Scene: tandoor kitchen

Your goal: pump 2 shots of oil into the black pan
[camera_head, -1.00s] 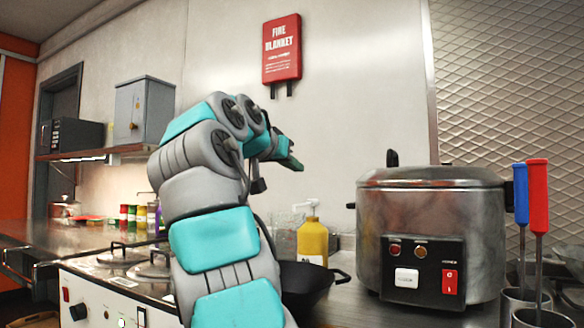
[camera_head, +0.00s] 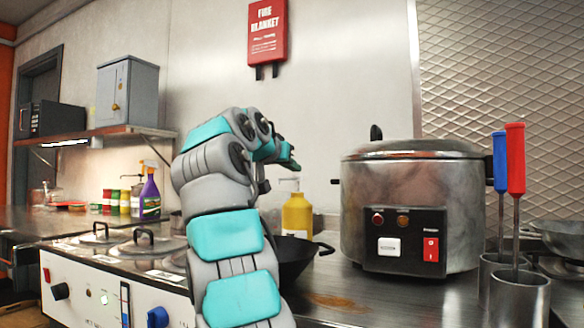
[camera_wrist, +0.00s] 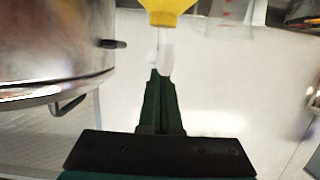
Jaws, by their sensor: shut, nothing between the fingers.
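The yellow oil bottle (camera_head: 297,215) stands upright behind the black pan (camera_head: 290,268), with a white pump head (camera_head: 289,184) on top. The pan is partly hidden by my arm. My gripper (camera_head: 290,162) is shut and empty, just above the pump head in the head view. In the wrist view the closed dark green fingers (camera_wrist: 155,75) line up with the white pump (camera_wrist: 166,55), and the yellow bottle (camera_wrist: 166,8) shows at the top edge. I cannot tell whether the fingertips touch the pump.
A large steel cooker (camera_head: 410,205) stands right of the bottle; it also fills the left of the wrist view (camera_wrist: 50,55). Metal holders with red and blue-handled tools (camera_head: 516,160) stand at the right. Lidded pots (camera_head: 146,246) and a purple spray bottle (camera_head: 150,195) are at the left.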

